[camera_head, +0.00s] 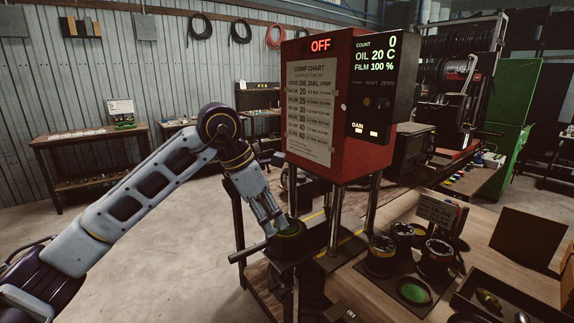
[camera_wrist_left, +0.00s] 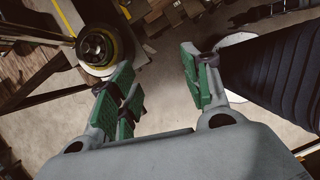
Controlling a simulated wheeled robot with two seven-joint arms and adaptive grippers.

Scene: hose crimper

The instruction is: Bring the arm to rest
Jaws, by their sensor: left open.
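My left arm comes in from the left in the head view and bends down toward the front of the red crimper (camera_head: 335,95). My left gripper (camera_head: 280,232) is by a dark part with a bar at the crimper's lower left; whether they touch is unclear. In the left wrist view the green-padded fingers (camera_wrist_left: 162,90) are spread apart with nothing between them. A round dark part with a yellow ring (camera_wrist_left: 97,48) lies beyond the left finger, and a black ribbed column (camera_wrist_left: 285,80) stands beside the right finger. My right gripper is not in view.
The crimper's display reads OFF, count 0, oil 20 C. Several round dies (camera_head: 380,255) stand on the wooden bench (camera_head: 370,292) to the right, near a small sign (camera_head: 440,210) and a dark tray (camera_head: 510,300). Open concrete floor (camera_head: 165,250) lies around my left arm.

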